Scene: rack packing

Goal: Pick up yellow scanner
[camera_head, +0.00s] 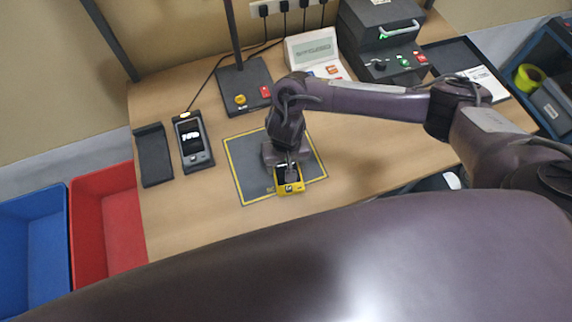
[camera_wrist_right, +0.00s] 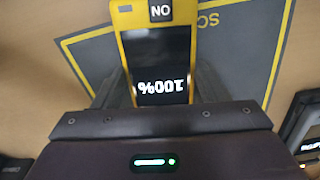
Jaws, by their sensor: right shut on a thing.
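The yellow scanner (camera_head: 290,188) is at the near part of the grey mat with a yellow border (camera_head: 246,172). In the right wrist view the scanner (camera_wrist_right: 158,38) shows its yellow frame and a dark screen reading "100%", upside down. My right gripper (camera_head: 286,172) comes down over the scanner and is shut on it; in the wrist view the gripper (camera_wrist_right: 150,90) has a finger on each side of its body. I cannot tell whether the scanner touches the mat. My left gripper is not in view.
A black handheld device (camera_head: 192,140) and a dark tray (camera_head: 153,155) lie left of the mat. A stand base (camera_head: 243,86), a white display unit (camera_head: 312,50) and a black printer-like box (camera_head: 385,45) stand behind. Red (camera_head: 108,222) and blue (camera_head: 34,240) bins stand left.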

